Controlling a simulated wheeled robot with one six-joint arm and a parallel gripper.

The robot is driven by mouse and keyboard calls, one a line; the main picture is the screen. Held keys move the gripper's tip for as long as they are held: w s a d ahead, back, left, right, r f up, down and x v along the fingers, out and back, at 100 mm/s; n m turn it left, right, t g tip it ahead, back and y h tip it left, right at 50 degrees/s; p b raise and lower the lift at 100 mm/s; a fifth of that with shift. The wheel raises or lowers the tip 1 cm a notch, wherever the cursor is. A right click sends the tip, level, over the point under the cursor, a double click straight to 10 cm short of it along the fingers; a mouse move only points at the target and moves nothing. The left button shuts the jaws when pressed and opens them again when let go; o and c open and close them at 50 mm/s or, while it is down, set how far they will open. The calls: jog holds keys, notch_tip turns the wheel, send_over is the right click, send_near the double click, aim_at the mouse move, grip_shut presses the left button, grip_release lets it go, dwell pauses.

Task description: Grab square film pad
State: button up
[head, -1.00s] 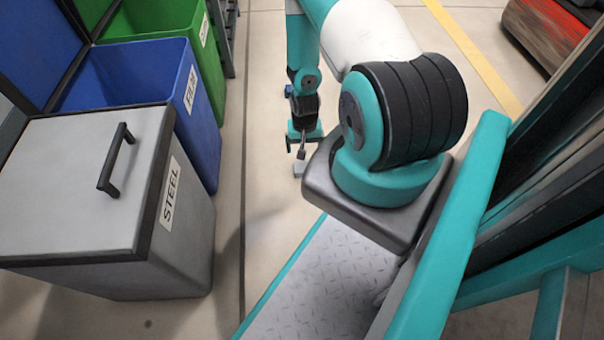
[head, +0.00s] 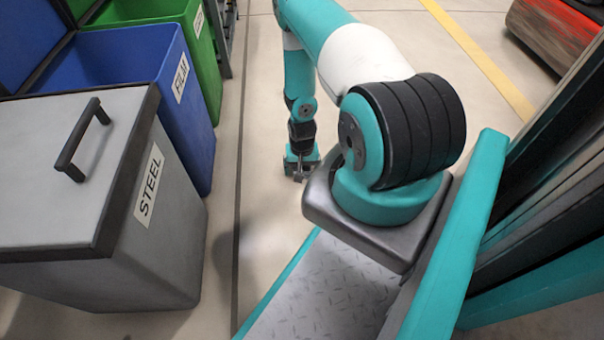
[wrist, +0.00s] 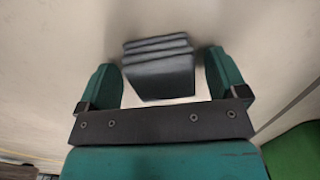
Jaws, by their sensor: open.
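The square film pad (wrist: 160,76) is a dark grey stack of several layers on the pale floor in the wrist view. My gripper (wrist: 163,70) is open, with one teal finger on the left of the pad and one on the right. A gap shows between each finger and the pad, and neither finger appears to touch it. In the head view my gripper (head: 301,168) is low over the floor beyond my base. The pad cannot be made out there behind the gripper.
A grey STEEL bin (head: 150,235) with a closed, handled lid stands at the left. Behind it are an open blue FILM bin (head: 188,120) and a green bin (head: 206,70). The floor (head: 262,120) between the bins and my arm is clear.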

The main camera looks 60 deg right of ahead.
jog(key=c, duration=1)
jog(key=shift+r, duration=0.15)
